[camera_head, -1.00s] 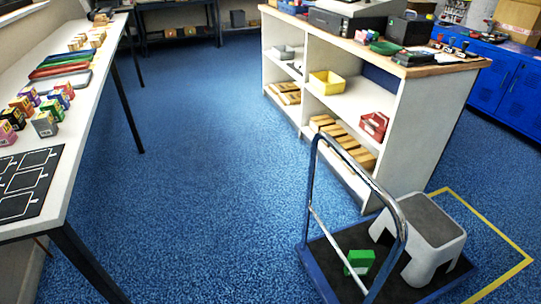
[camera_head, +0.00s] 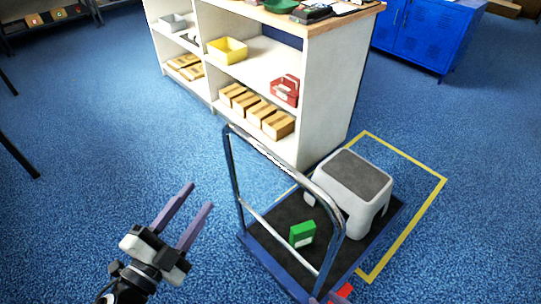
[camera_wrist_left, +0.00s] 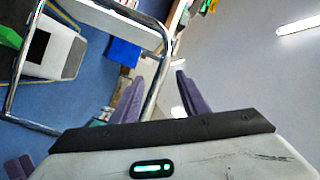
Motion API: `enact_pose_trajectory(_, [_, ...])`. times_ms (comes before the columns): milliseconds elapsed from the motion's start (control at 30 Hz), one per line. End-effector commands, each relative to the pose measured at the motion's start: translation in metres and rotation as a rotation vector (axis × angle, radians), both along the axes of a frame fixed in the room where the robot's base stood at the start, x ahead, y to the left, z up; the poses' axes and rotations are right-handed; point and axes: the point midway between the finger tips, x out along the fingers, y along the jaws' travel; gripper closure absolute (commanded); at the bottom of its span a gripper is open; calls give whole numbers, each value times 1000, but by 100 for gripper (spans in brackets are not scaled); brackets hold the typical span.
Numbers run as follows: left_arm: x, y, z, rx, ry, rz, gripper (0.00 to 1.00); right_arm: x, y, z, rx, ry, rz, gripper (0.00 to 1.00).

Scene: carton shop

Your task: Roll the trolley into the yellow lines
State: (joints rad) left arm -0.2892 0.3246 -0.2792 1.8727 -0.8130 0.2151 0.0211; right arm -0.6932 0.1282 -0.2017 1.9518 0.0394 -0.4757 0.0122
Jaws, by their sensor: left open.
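The trolley (camera_head: 269,257) has a blue-edged dark deck and a chrome push handle (camera_head: 233,180) at its near left end. It carries a grey step stool (camera_head: 362,182) and a green box (camera_head: 302,234). Its far part overlaps the area in the yellow lines (camera_head: 414,224); its handle end sticks out on the near left side. My left gripper (camera_head: 188,207) is open and empty, left of the handle and apart from it. In the left wrist view the handle (camera_wrist_left: 155,88) shows between its fingers. Only purple tips of my right gripper (camera_head: 326,299) show by the handle's lower end.
A white shelf unit (camera_head: 326,85) with cartons and bins stands just behind the trolley and the marked area. Blue lockers (camera_head: 425,32) stand at the back right. A small red thing (camera_head: 344,291) shows at the bottom edge.

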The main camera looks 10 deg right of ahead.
Motion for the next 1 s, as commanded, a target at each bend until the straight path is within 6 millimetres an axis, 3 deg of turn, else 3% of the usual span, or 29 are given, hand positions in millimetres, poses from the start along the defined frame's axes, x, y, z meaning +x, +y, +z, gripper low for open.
enact_pose_trajectory(33, [3,-13,17,100,-101,-87,59,-4,0,-1,-1,9,-1,69])
enact_pose_trajectory(100, [1,-30,27,224,-209,-197,59,-5,-1,-1,-1,10,-1,69])
enact_pose_trajectory(300, [-6,-50,28,427,-345,-368,59,-1,-1,4,2,-3,-2,69])
enact_pose_trajectory(467, [2,-65,27,447,-358,-387,59,5,-1,8,2,-15,-1,69])
enact_pose_trajectory(1000, [73,-162,27,445,-355,-385,59,5,-2,8,-1,-13,-2,69])
